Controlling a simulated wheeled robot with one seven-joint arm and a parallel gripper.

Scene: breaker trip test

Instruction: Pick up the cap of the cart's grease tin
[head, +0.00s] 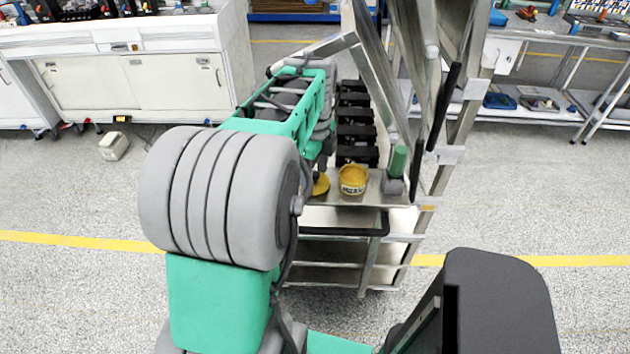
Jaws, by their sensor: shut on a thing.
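The grease tin (353,181) is a short yellow tin with a pale printed band, open at the top. It stands upright on the top shelf of the metal cart (345,199). The yellow cap (320,186) is a flat round disc just left of the tin, near the shelf's left edge. My gripper (322,168) shows only as a small dark part at the end of my arm, right above the cap. It is shut on the cap. My arm hides most of the gripper. I cannot tell whether the cap is clear of the shelf.
A green-topped grey object (396,168) stands right of the tin. A row of black blocks (357,125) is behind it. Tall metal panels rise on the cart's right side. White cabinets (150,75) and a workbench (560,35) stand further back. The floor around the cart is clear.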

